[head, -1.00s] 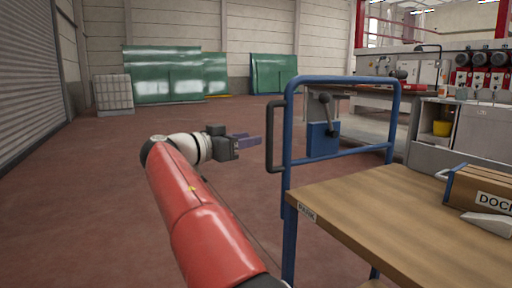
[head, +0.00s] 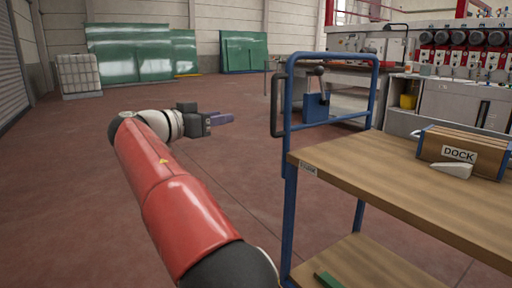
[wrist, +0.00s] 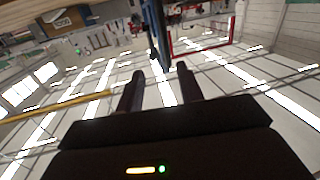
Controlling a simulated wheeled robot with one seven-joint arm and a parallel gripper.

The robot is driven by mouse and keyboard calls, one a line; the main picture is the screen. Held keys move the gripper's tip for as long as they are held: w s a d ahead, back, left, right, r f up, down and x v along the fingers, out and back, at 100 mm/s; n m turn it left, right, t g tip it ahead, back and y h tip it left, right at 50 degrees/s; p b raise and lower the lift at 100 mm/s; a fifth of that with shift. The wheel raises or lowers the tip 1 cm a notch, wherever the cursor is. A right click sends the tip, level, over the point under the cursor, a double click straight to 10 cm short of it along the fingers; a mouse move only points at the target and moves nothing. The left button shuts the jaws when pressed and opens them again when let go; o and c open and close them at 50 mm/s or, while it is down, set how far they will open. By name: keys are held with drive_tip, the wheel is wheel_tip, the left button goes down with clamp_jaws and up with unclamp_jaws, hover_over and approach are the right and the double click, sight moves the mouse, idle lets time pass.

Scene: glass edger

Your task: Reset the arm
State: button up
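My gripper (head: 221,119) is held out in the air at the left of the head view, to the left of the blue cart frame and apart from it. It points to the right in the picture. In the wrist view my gripper (wrist: 160,82) shows its two dark fingers apart, with nothing between them, so it is open and empty. The wrist view is turned over and shows the hall's bright strip lights beyond the fingers.
A wooden-topped cart (head: 400,185) with a blue handle frame (head: 287,180) stands at right. On it lie a box marked DOCK (head: 465,147) and a light wedge (head: 451,170). A machine (head: 465,95) stands behind.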

drive_tip(key=s+d+f+n+g+y+p, duration=0.2)
drive_tip(key=s+d+f+g+y, duration=0.15)
drive_tip(key=d, duration=0.75)
drive_tip(key=s+d+f+n+g+y+p, duration=0.1)
drive_tip(key=s+d+f+n+g+y, duration=0.2)
drive_tip(key=d, duration=0.9)
drive_tip(key=s+f+n+y+p, duration=0.1)
drive_tip(key=s+f, duration=0.3)
drive_tip(key=s, duration=0.5)
drive_tip(key=s+d+f+n+y+p, duration=0.1)
drive_tip(key=s+f+y, duration=0.2)
drive_tip(key=s, duration=0.6)
drive_tip(key=s+d+f+n+y+p, duration=0.1)
drive_tip(key=s+f+y+p, duration=0.1)
drive_tip(key=s+f, duration=0.5)
drive_tip(key=s, duration=0.2)
drive_tip(key=shift+s+n, duration=0.3)
drive_tip(key=shift+d+r, duration=0.1)
